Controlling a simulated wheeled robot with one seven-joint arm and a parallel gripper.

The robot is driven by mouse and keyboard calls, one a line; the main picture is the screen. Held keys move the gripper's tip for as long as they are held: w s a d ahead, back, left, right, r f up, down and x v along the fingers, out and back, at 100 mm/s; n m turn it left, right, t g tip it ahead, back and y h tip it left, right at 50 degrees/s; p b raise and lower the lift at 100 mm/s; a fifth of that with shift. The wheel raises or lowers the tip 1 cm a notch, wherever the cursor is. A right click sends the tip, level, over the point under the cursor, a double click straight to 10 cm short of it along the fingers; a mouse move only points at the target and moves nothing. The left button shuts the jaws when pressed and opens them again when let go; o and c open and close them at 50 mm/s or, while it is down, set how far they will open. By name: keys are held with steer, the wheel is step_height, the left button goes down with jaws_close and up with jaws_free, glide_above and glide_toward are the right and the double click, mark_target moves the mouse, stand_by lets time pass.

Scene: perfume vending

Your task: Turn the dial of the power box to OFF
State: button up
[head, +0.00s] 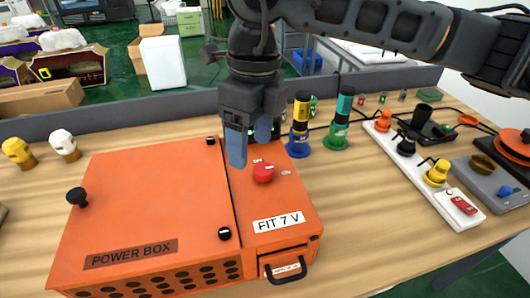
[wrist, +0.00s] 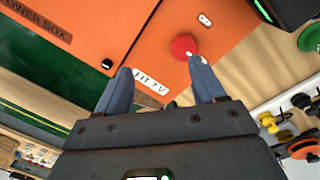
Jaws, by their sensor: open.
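The orange power box (head: 160,190) lies on the wooden table, with a "POWER BOX" label on its front left. Its red dial (head: 263,172) sits on the right-hand panel, with small white labels around it that are too small to read. My gripper (head: 250,150) is above the panel, pointing down, with its blue fingers apart and nothing between them. In the wrist view the red dial (wrist: 184,46) shows beyond the fingertips, nearer the right finger. My gripper (wrist: 165,78) appears apart from the dial, though the exact gap is hard to judge.
Blue (head: 299,125) and green (head: 339,122) stands are behind the box. A white power strip (head: 425,170) with plugs lies to the right.

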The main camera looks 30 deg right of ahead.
mark_target(263, 169)
steer(key=d, duration=0.1)
steer(key=d+h, duration=0.1)
steer(key=d, duration=0.1)
steer(key=shift+w+r, duration=0.1)
steer(key=shift+w, duration=0.3)
steer(key=shift+f+p, duration=0.9)
steer(key=shift+f, duration=2.95)
steer(key=shift+a, duration=0.1)
steer(key=c, duration=1.1)
steer(key=shift+o, duration=0.2)
steer(key=shift+b, duration=0.3)
